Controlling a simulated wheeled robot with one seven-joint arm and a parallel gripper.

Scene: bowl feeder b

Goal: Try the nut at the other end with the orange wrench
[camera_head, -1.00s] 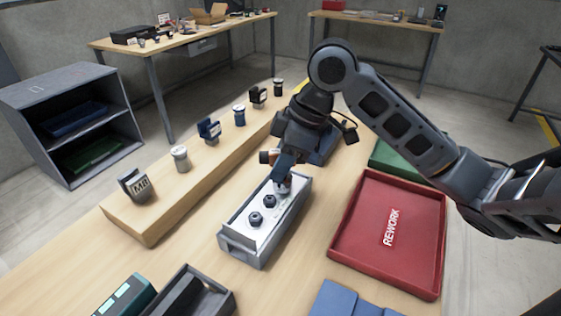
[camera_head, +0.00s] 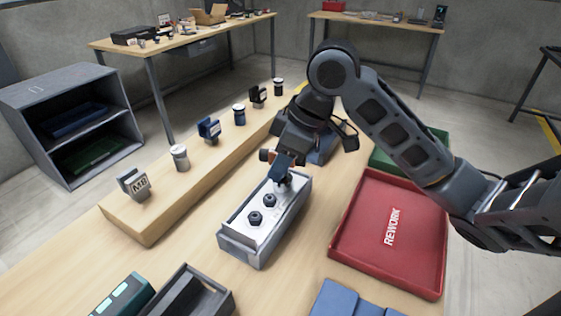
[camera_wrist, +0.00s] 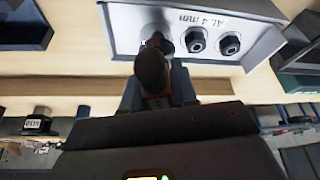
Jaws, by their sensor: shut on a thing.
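A grey block with a pale top plate (camera_head: 243,232) stands mid-table in the head view, with dark nuts in a row. The near-end nut (camera_head: 255,218) and middle nut (camera_head: 269,200) show clearly. In the wrist view, the outer nut (camera_wrist: 229,44) and middle nut (camera_wrist: 195,38) sit beside a printed label. My gripper (camera_head: 282,166) is over the block's far end, shut on a tool. In the wrist view, the tool's dark brown-orange body (camera_wrist: 152,75) stands between the fingers; its tip is at the far-end nut, mostly hidden. Whether it is seated cannot be told.
A wooden ledge (camera_head: 160,220) with several holders and sockets runs left of the block. A red REWORK tray (camera_head: 345,255) lies to the right, a green tray (camera_head: 437,142) behind it. Dark bins (camera_head: 222,302) stand in front. Bare table surrounds the block.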

